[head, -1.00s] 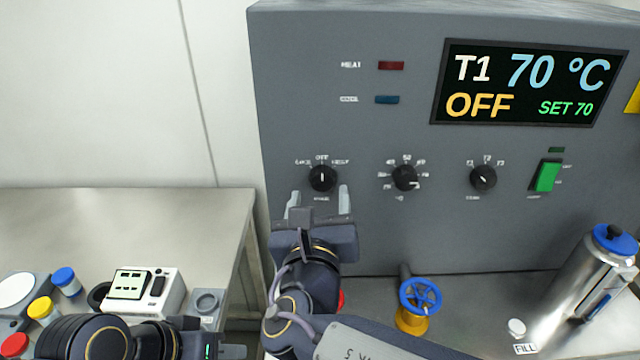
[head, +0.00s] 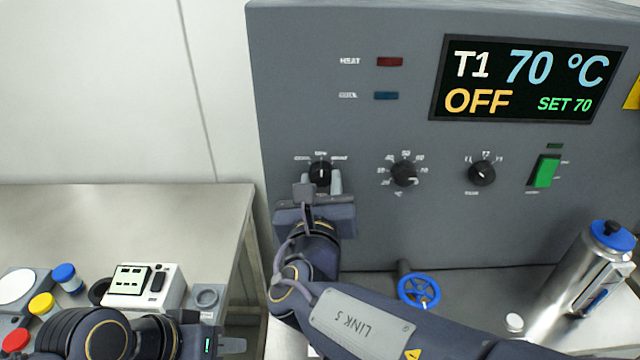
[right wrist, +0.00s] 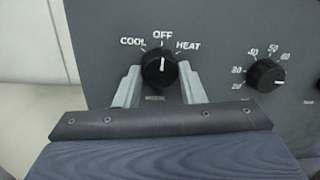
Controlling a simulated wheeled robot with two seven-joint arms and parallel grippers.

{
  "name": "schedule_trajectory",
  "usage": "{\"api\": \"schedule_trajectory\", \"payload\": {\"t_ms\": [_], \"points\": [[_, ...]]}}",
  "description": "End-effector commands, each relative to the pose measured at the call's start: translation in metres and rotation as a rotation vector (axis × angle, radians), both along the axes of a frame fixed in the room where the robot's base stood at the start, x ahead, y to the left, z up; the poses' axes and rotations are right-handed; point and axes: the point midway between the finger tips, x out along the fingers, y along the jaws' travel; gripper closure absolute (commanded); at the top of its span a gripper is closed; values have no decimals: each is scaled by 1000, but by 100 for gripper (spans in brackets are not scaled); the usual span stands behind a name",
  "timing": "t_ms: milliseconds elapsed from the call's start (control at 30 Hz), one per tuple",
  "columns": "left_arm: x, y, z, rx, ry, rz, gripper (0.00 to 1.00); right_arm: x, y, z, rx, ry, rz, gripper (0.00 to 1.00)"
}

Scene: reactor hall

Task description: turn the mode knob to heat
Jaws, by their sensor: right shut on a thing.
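The mode knob (head: 320,173) is a black dial with a white pointer line on the grey panel. In the right wrist view the mode knob (right wrist: 160,69) points up at OFF, with COOL to its left and HEAT to its right. My right gripper (head: 321,184) is shut on the knob, one finger on each side; the wrist view also shows the right gripper (right wrist: 160,84) around it. The panel display (head: 530,80) reads T1 70 °C, OFF, SET 70. My left gripper (head: 232,345) is at the lower left, away from the panel; its finger opening is unclear.
A temperature knob (head: 404,173), another selector knob (head: 482,173) and a green rocker switch (head: 544,171) sit to the right on the panel. A blue valve wheel (head: 419,290) and a steel flask (head: 588,280) stand below. A side table (head: 130,215) holds jars and a small device.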

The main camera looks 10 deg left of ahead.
Motion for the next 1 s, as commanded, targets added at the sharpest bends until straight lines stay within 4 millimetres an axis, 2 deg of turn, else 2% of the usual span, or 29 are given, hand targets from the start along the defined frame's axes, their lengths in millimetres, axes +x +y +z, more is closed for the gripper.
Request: {"api": "schedule_trajectory", "payload": {"t_ms": [367,1000], "points": [[0,0,-19,0,0,0,64,0,0,-4,123,25,0,87],[0,0,-91,0,0,0,64,1,-1,-4,653,131,-2,87]]}}
